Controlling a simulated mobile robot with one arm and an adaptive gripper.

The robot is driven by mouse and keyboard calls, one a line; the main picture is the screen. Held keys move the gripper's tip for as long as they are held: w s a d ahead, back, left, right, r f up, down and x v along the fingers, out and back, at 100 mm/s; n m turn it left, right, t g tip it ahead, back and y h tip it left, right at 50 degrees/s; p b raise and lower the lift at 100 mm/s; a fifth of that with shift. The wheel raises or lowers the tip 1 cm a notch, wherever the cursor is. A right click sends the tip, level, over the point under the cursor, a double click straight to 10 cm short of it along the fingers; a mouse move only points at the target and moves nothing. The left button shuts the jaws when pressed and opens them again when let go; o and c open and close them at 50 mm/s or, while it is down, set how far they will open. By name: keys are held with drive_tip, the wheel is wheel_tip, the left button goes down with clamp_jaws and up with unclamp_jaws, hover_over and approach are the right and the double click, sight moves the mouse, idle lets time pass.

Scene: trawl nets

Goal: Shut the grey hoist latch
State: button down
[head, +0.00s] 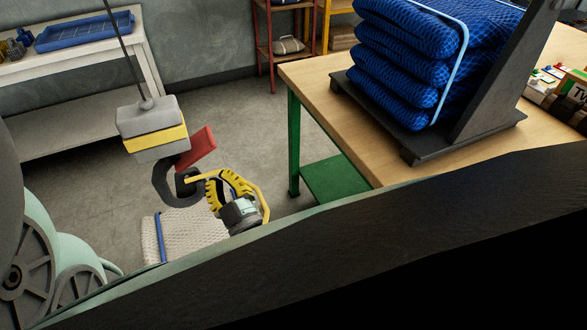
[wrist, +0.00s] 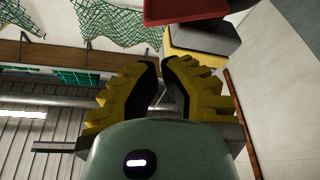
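The hoist block (head: 152,112) hangs from a cable, light grey with a yellow band (head: 155,139). Below it hangs a dark grey hook (head: 163,188). A red plate-like latch (head: 197,147) sticks out up and right, away from the hook's tip. My gripper (head: 212,190), yellow and black, is right of the hook and below the red latch. In the wrist view, the fingers of my gripper (wrist: 161,68) meet almost tip to tip, with nothing visible held. The red latch (wrist: 183,9) and the block's grey part (wrist: 208,38) are beyond the tips. Contact with the latch cannot be told.
A wooden-topped table (head: 310,83) with green legs stands to the right, bearing a dark stand (head: 470,128) with blue netting bundles (head: 405,45). A pale woven mat (head: 190,230) lies below the hook. A white bench (head: 75,65) is at back left. Open floor lies between.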

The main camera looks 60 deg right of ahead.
sight(210, 150)
drive_tip(key=p+x, duration=0.1)
drive_tip(key=x, duration=0.8)
drive_tip(key=shift+r, duration=0.1)
drive_tip(key=shift+w+d, duration=0.15)
drive_tip(key=shift+w, duration=0.2)
drive_tip(key=shift+d, duration=0.1)
drive_tip(key=shift+s+d+f+m+g+h+b, duration=0.1)
drive_tip(key=shift+d+f+m+g+h+b, duration=0.1)
drive_tip(key=shift+f+m+h+b, duration=0.45)
drive_tip(key=shift+s+d+f+m+g+h+b, duration=0.15)
drive_tip(key=shift+f+m+h, duration=0.15)
drive_tip(key=shift+m, duration=0.75)
wheel_tip(210, 150, down, 11)
drive_tip(key=w+a+m+g+h+b, duration=0.1)
drive_tip(key=m+g+h+b, duration=0.3)
drive_tip(key=m, duration=1.7)
drive_tip(key=shift+w+a+m+g+b, duration=0.3)
drive_tip(key=shift+a+g+b, duration=0.4)
drive_tip(key=shift+g+b, duration=0.6)
drive_tip(key=shift+h, duration=0.25)
